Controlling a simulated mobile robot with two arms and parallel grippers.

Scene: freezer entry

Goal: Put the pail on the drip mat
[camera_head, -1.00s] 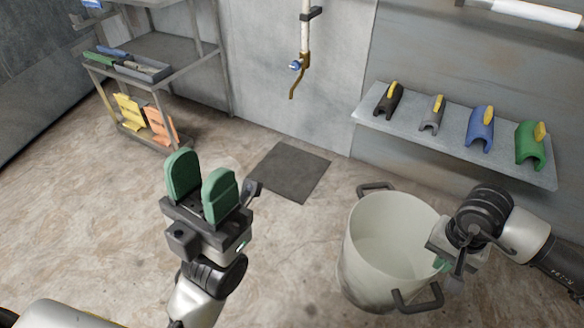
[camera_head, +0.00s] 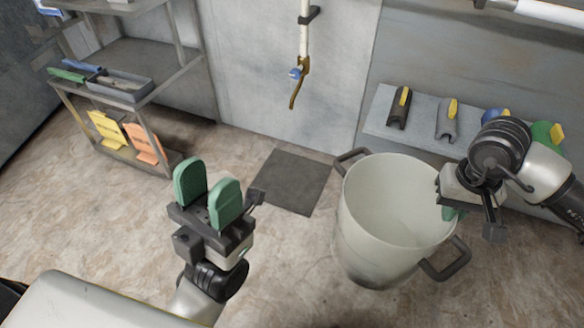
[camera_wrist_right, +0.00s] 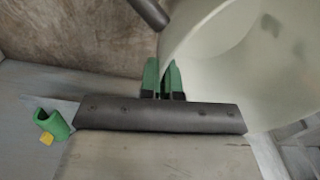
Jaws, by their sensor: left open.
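The pail (camera_head: 385,245) is a large pale pot with dark loop handles, upright in the head view. My right gripper (camera_head: 452,212) is at its right rim; in the right wrist view its green fingers (camera_wrist_right: 162,75) straddle the wall of the pail (camera_wrist_right: 215,70). The inner finger is partly hidden. The drip mat (camera_head: 289,181) is a dark grey square flat on the floor, left of and behind the pail, and bare. The pail looks raised off the floor, though its underside is hidden. My left gripper (camera_head: 208,192) is open and empty, green fingers up, in front of the mat.
A wall shelf (camera_head: 425,138) with several coloured holders is behind the pail on the right. A metal rack (camera_head: 150,100) with trays and yellow and orange signs stands at the left. A pipe with a tap (camera_head: 298,80) hangs on the wall behind the mat. Floor around the mat is clear.

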